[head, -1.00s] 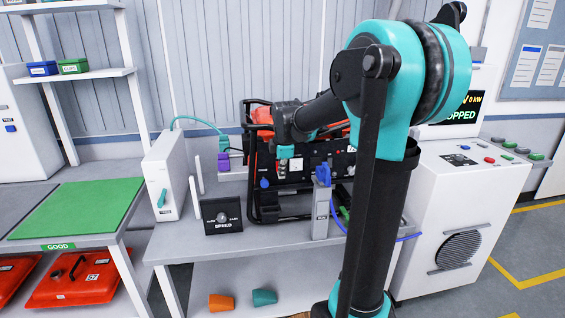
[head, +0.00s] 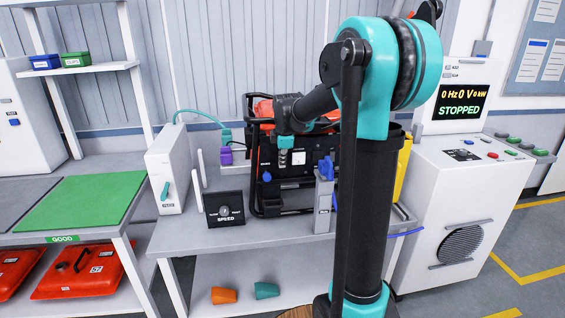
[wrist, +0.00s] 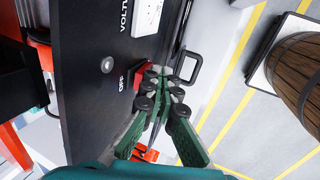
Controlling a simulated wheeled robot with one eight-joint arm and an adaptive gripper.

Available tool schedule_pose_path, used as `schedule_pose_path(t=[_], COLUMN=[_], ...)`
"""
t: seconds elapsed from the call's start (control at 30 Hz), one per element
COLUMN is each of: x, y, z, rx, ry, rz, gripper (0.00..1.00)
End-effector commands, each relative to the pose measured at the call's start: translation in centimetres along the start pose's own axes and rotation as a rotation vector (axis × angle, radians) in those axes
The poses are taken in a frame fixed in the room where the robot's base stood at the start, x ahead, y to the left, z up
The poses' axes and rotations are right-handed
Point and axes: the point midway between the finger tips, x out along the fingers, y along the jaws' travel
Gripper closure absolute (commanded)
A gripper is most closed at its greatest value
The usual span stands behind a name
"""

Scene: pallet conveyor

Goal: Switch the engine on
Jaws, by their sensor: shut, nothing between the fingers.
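The engine is a generator with a black frame (head: 252,165) and a red top (head: 263,108), standing on the grey bench. Its dark front panel (wrist: 85,60) fills the left of the wrist view. A red switch (wrist: 138,88) with an "OFF" label is on this panel. My gripper (wrist: 170,78) has its green fingers together and empty, with the tips right by the red switch. They partly cover it, and I cannot tell whether they touch it.
A console screen (head: 462,102) reads "STOPPED", 0 Hz, 0 V. A speed dial box (head: 225,209) and a white fuel box (head: 172,172) stand on the bench (head: 190,236). A black handle (wrist: 188,68) juts out beside my fingers. A barrel (wrist: 300,65) stands at the right.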

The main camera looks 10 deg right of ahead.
Motion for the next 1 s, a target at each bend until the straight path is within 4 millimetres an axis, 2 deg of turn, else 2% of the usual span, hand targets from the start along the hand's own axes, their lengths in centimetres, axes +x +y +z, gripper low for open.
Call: schedule_pose_path(t=[0.27, 0.6, 1.0], x=[-0.2, -1.5, -1.6], y=[0.1, 0.6, 0.5], z=[0.0, 0.0, -0.1], rx=[0.0, 0.0, 0.0], ry=[0.0, 0.0, 0.0], rz=[0.0, 0.0, 0.0], gripper=[1.0, 1.0, 1.0])
